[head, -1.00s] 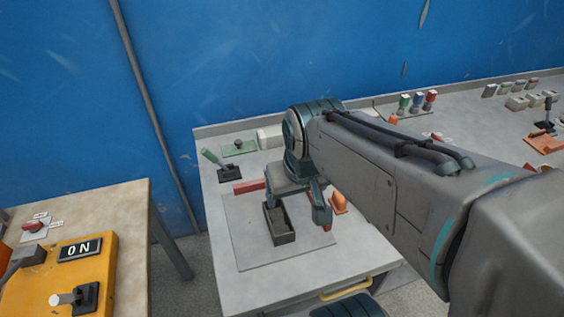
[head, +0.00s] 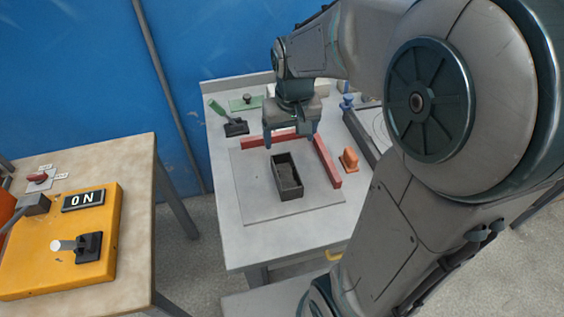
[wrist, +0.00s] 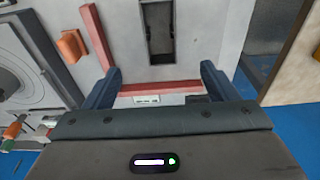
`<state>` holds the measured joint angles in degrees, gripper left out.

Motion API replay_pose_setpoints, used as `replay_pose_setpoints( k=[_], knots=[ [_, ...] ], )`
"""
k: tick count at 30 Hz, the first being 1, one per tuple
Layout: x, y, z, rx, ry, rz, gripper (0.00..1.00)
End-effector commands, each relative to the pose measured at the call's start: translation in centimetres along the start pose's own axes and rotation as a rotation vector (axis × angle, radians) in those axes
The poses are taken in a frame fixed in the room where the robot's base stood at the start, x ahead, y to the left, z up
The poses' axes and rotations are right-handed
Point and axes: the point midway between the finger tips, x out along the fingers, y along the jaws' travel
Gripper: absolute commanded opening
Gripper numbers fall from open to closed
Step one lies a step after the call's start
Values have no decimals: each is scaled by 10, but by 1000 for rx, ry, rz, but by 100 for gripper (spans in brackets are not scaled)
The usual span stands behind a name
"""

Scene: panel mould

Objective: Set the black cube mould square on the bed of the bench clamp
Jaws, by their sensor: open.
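The black cube mould (head: 291,193) is a dark, open-topped oblong box. It stands upright on a flat grey plate (head: 252,190), which looks like the clamp bed. Its sides look roughly in line with the plate's edges. It is apart from the red bar behind it (head: 270,138) and the red bar on its right (head: 327,162). In the wrist view, the mould (wrist: 160,49) is ahead of the fingers. My gripper (head: 291,136) is open and empty, above and behind the mould near the back red bar. It also shows in the wrist view (wrist: 159,78).
An orange block (head: 349,159) stands right of the right-hand bar. A separate table with a yellow ON box (head: 62,245) stands left, across a gap. The plate's front is clear.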

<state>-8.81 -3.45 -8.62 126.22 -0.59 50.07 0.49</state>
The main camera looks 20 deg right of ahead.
Motion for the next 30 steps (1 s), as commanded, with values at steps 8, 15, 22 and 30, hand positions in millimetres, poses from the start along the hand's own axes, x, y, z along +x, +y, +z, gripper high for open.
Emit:
replay_pose_setpoints(
  k=[8, 15, 22, 30],
  knots=[
    [41, 1, 0, 1, -12, 3, 80],
    [80, 1, 0, 2, -8, 2, 80],
    [92, 0, 0, 1, -6, 2, 80],
    [126, -1, 2, 1, -8, 2, 80]
  ],
)
